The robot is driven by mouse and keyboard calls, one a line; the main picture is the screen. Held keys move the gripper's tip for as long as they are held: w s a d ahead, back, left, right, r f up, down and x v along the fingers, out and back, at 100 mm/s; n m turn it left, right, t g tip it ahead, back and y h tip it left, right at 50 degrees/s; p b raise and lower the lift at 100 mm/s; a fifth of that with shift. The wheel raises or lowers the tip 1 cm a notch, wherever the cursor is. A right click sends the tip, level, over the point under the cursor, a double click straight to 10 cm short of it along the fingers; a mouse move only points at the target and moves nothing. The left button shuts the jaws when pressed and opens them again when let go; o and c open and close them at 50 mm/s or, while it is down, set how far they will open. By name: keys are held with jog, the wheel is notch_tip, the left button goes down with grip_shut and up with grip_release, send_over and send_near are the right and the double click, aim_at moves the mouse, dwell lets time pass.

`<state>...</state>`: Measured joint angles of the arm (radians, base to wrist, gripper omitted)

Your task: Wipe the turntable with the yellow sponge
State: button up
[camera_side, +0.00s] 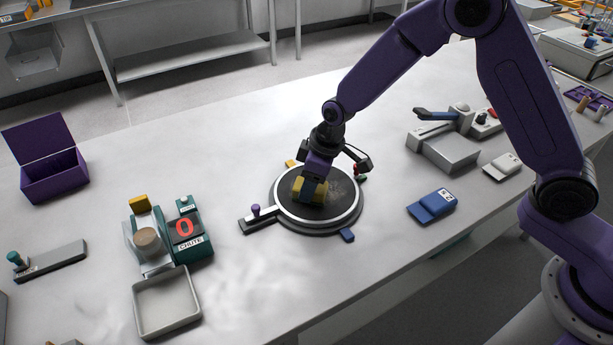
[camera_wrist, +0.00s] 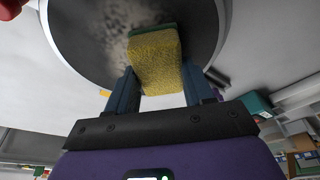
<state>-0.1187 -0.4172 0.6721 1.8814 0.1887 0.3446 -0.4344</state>
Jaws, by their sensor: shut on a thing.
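The turntable (camera_side: 340,213) is a round dark disc with a pale rim near the middle of the table. Its dark top also shows in the wrist view (camera_wrist: 90,45), with a speckled grey patch near the sponge. My gripper (camera_side: 313,190) is over the disc and shut on the yellow sponge (camera_side: 299,188). In the wrist view the sponge (camera_wrist: 155,62), with a dark green layer at its far end, sits between the two blue fingers of my gripper (camera_wrist: 156,92). The sponge is at the disc's surface; whether it touches is hard to tell.
A lever with a purple knob (camera_side: 256,210) sticks out left of the turntable. A blue box (camera_side: 432,205) and a grey device (camera_side: 450,152) stand to the right. To the left are the chute device (camera_side: 187,228), a grey tray (camera_side: 166,303) and an open purple box (camera_side: 50,178).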

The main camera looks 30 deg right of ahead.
jog(key=shift+s+f, duration=0.15)
jog(key=shift+s, duration=2.35)
jog(key=shift+w+d+r, duration=0.1)
jog(key=shift+d, duration=0.5)
jog(key=shift+w+d+r, duration=0.1)
jog(key=shift+d, duration=0.45)
jog(key=shift+w+f, duration=0.15)
jog(key=shift+w, duration=5.5)
jog(key=shift+w+d, duration=0.15)
jog(key=shift+d, duration=0.95)
jog(key=shift+s+a+r, duration=0.1)
jog(key=shift+s, duration=0.95)
jog(key=shift+s+r, duration=0.1)
jog(key=shift+s, duration=0.9)
jog(key=shift+s+f, duration=0.15)
jog(key=shift+s, duration=1.8)
jog(key=shift+s+f, duration=0.1)
jog(key=shift+s, duration=1.85)
jog(key=shift+r, duration=0.1)
